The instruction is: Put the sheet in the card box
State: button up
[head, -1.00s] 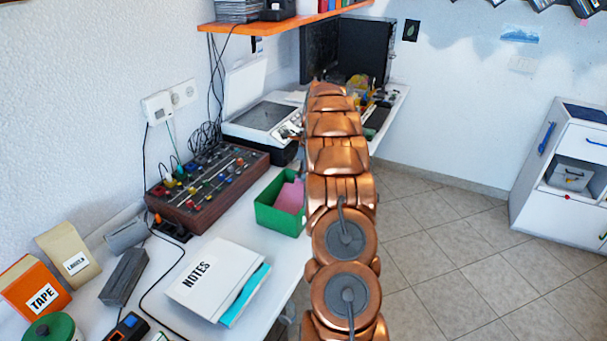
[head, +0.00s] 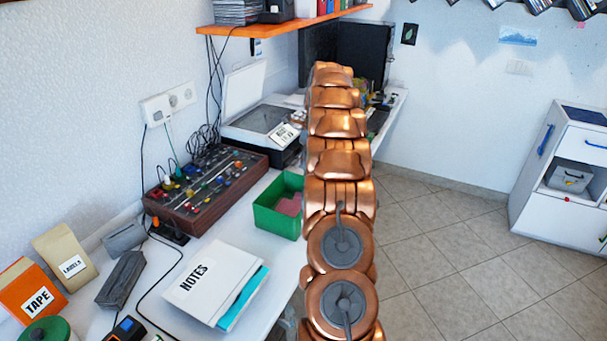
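An open green box (head: 277,221) stands on the white desk just left of my arm. A pink piece (head: 289,204), perhaps card or paper, lies low inside it, and its right part is cut off from view by my arm. No label shows on the box, so I cannot tell if it is the card box. A blue sheet-like edge (head: 243,300) sticks out from under the white NOTES folder (head: 214,277). I cannot tell which piece is the sheet. My copper arm reaches away along the desk's right edge, and its links hide my gripper.
A scanner (head: 262,120) with its lid up stands behind the green box. A mixer panel (head: 205,190), a TAPE box (head: 33,290) and a LABELS packet (head: 66,258) line the wall. An orange shelf (head: 285,25) hangs above. The tiled floor (head: 440,250) at right is clear.

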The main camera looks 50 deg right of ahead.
jog(key=shift+v, duration=2.8)
jog(key=shift+a, duration=0.1)
jog(key=a+r+n+g, duration=0.15)
jog(key=a+n, duration=0.25)
jog(key=a, duration=0.5)
jog(key=a+r+n+t, duration=0.1)
jog(key=a+r+n, duration=0.3)
jog(key=a, duration=0.5)
jog(key=s+a+n+g, duration=0.1)
jog(key=s+a+n, duration=0.25)
jog(key=a, duration=0.35)
jog(key=s+a+n+g, duration=0.1)
jog(key=s+a+n, duration=0.2)
jog(key=a+n, duration=0.3)
jog(key=s+a+f+n, duration=0.2)
jog(key=s+a+n, duration=0.3)
jog(key=s, duration=0.4)
jog(key=s+a+f+n+g, duration=0.1)
jog(key=s+a+f+n, duration=0.2)
jog(key=s, duration=0.6)
jog(key=s+a+f+n, duration=0.3)
jog(key=s+a+n, duration=0.4)
jog(key=s+a, duration=0.1)
jog(key=shift+s+a+f+h, duration=0.25)
jog(key=shift+s+h, duration=0.15)
jog(key=shift+s, duration=0.2)
jog(key=shift+n+g, duration=0.25)
